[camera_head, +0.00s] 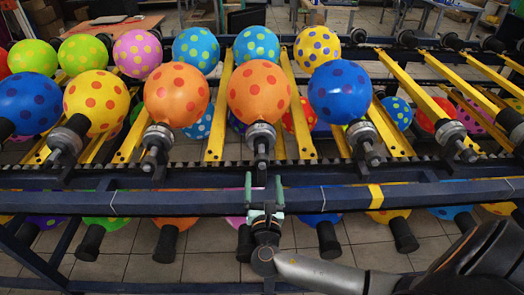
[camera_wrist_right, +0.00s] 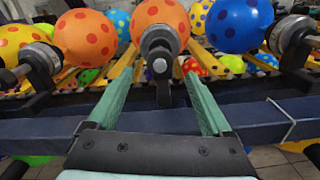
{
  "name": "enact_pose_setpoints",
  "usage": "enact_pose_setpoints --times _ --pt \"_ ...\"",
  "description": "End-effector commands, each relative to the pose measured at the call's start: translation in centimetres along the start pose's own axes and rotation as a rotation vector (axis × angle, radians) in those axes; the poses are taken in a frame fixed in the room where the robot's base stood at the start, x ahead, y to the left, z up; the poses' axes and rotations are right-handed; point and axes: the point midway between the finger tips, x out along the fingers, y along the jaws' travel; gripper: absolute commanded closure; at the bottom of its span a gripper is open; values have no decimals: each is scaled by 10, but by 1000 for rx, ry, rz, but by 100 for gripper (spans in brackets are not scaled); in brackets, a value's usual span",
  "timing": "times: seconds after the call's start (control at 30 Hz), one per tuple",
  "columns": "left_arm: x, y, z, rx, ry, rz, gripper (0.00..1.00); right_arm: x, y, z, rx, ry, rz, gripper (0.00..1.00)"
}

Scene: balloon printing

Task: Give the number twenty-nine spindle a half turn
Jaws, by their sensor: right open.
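A grey spindle (camera_head: 261,140) with a dark shaft end holds an orange balloon with dark spots (camera_head: 259,92) in the front row. My right gripper (camera_head: 264,187) is open and empty, just below and in front of this spindle, over the blue rail. In the right wrist view, the gripper's two green fingers (camera_wrist_right: 157,82) are spread apart, with the spindle (camera_wrist_right: 160,45) beyond and between their tips. They look apart from it. No number can be read on any spindle, so I cannot tell which is twenty-nine. My left gripper is not in view.
Neighbouring spindles (camera_head: 158,142) (camera_head: 362,138) carry an orange and a blue balloon. A blue rail (camera_head: 180,203) runs across in front, with a toothed chain (camera_head: 210,170) behind it. More balloons hang below on dark holders. Yellow bars (camera_head: 299,105) lie between the spindles.

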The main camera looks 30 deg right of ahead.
Motion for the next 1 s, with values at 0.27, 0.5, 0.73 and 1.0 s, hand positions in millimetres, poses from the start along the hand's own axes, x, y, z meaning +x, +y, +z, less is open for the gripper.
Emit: enact_pose_setpoints --times 0.27,0.5,0.73,1.0 --pt "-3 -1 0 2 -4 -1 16 58 0 2 0 -3 -4 16" --pt "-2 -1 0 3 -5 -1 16 97 -1 0 1 0 -2 16" --pt "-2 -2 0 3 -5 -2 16 109 -1 0 2 2 -1 16" --pt "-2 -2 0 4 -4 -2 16 110 -1 0 2 2 -1 19"
